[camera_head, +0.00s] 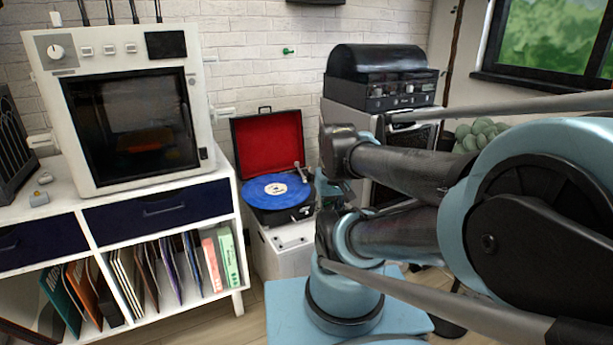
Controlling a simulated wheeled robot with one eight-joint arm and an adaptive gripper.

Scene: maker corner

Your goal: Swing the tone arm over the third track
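The record player (266,140) stands open, its red-lined lid raised at the back. A blue record (277,191) with a pale centre label lies on its platter. The tone arm (301,173) is a thin, light-coloured arm at the right side of the record. Its tip is near the record's right edge; whether it is over the disc or just beside it is too small to tell. The tracks cannot be made out. My gripper (333,190) appears as a small dark shape just right of the record player, partly hidden by my arm. Its fingers are not clear.
The record player sits on a white cabinet (275,250). A white shelf unit (245,262) with a boxy machine (120,100) is at left. A black-hooded device (378,75) stands behind at right. My arm fills the right side. Room above the record looks free.

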